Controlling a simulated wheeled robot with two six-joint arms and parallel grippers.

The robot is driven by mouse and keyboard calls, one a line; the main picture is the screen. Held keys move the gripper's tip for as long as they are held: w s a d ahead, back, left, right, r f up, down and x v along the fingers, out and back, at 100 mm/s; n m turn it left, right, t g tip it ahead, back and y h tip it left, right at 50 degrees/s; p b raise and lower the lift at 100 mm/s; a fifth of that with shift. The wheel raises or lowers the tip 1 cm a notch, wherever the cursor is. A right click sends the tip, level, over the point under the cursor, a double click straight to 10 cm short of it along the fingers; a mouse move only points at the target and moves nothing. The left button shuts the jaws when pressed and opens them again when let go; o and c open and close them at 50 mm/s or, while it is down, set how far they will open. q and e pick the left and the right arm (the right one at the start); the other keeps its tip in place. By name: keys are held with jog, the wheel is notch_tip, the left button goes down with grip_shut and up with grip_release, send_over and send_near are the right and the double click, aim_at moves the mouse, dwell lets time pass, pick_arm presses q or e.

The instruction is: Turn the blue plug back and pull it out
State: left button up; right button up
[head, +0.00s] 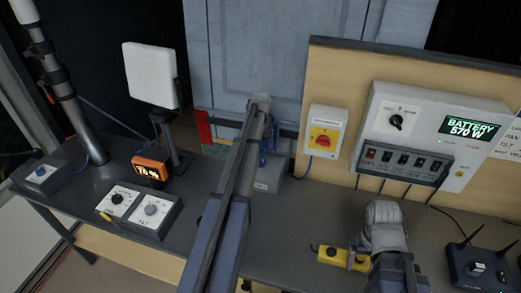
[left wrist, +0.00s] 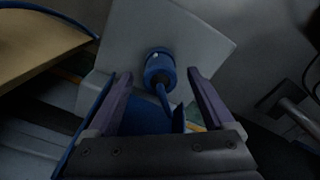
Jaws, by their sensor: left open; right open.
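The blue plug (left wrist: 159,68) sits in the face of a grey box in the left wrist view, with a blue cable (left wrist: 163,97) hanging from it. My left gripper (left wrist: 160,78) is open, with one finger on each side of the plug and cable. Gaps show between the fingers and the plug. In the head view my left arm hides most of the plug, and my left gripper (head: 262,112) is in front of the grey box (head: 270,178).
A red and yellow switch (head: 323,139) and a battery panel (head: 430,130) are on the wall at right. Left of my arm stand an orange display (head: 151,170), a knob box (head: 137,207) and a white flat panel (head: 150,75). A black radio box (head: 480,268) stands at far right.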

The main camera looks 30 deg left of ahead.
pick_arm(q)
jog(key=shift+f+b, duration=0.35)
jog(key=shift+f, duration=0.45)
jog(key=shift+r, duration=0.1)
grip_shut()
dwell(0.6)
